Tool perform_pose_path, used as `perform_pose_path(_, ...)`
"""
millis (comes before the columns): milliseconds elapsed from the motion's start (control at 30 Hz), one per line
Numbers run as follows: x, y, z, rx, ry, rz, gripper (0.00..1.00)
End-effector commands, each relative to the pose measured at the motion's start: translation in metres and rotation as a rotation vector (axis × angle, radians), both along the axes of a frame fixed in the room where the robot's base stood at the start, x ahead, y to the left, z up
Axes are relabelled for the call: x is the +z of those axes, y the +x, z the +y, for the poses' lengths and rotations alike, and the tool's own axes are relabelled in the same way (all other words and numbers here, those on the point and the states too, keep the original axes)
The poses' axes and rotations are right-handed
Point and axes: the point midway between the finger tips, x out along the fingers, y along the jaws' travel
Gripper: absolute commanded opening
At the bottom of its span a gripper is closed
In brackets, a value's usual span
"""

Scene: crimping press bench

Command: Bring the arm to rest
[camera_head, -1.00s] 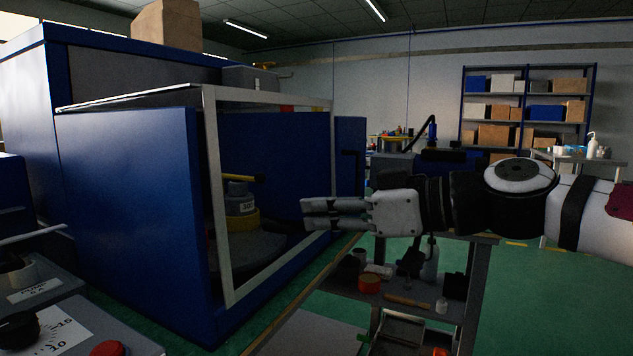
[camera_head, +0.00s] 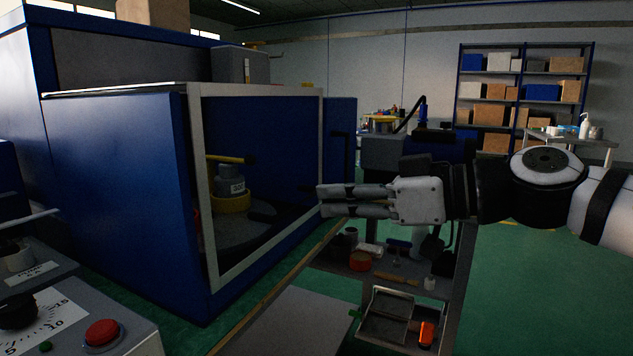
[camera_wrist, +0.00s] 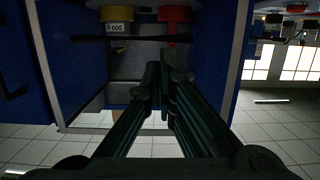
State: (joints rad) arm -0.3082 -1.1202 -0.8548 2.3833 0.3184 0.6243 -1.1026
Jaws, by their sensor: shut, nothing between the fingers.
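My gripper (camera_head: 322,200) is shut and empty in the head view. Its fingers point left toward the blue press housing (camera_head: 120,190), near the right post of its white-framed opening. The arm reaches in from the right edge, roughly level. In the wrist view my gripper (camera_wrist: 164,80) shows its fingers converging in the middle. Inside the opening, a grey weight marked 300 (camera_head: 231,187) sits above a yellow ring (camera_head: 230,203). The weight's yellow part (camera_wrist: 115,14) and a red part (camera_wrist: 174,14) show at the top of the wrist view.
A cart (camera_head: 452,318) below the arm holds a tray (camera_head: 385,325), an orange item (camera_head: 426,333) and several small items. A control panel with a black knob (camera_head: 17,311) and red button (camera_head: 102,332) is at lower left. Shelves (camera_head: 525,90) stand at the back. Green floor is clear at right.

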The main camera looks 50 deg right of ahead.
Motion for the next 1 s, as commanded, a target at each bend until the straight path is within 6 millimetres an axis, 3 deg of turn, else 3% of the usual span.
perform_pose_path(100, -0.01, -0.019, -0.006, -0.003, 0.001, -0.003, 0.0)
perform_pose_path(300, -0.022, -0.037, -0.012, -0.001, 0.001, -0.001, 0.0)
perform_pose_path(667, -0.026, -0.041, -0.012, 0.002, -0.001, 0.005, 0.0)
perform_pose_path(767, -0.027, -0.041, 0.002, 0.02, -0.008, 0.049, 0.0)
perform_pose_path(867, -0.034, -0.041, 0.035, 0.057, -0.018, 0.17, 0.0)
perform_pose_path(1000, -0.064, -0.048, 0.095, 0.081, -0.042, 0.47, 0.0)
